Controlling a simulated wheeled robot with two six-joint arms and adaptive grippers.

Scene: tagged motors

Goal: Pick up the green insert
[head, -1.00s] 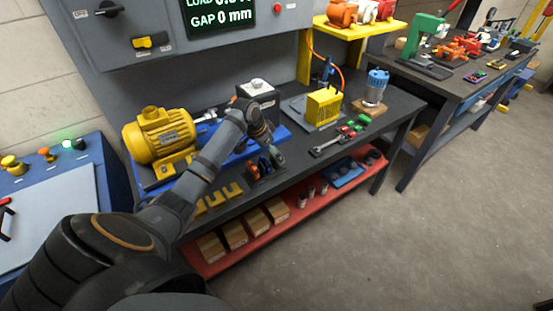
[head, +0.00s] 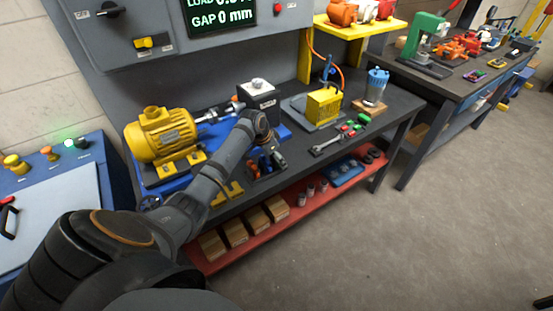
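Small green pieces (head: 363,118) lie on the dark bench with a red piece, right of a wrench; they are too small to tell whether one is the green insert. My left arm comes in from the lower left and reaches over the bench. My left gripper (head: 271,158) is low near the front edge, by a small dark holder (head: 254,168) with blue and orange parts. The gripper is apart from the green pieces, to their left. Its fingers are small and dark, so I cannot tell if they are open or hold anything. My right gripper is not in view.
A yellow motor (head: 160,135) on a blue base stands left of my arm. A grey-black block (head: 259,94), a yellow finned part (head: 323,103) and a blue-topped motor (head: 377,83) stand farther back. A red shelf (head: 285,210) below holds boxes. Floor at right is clear.

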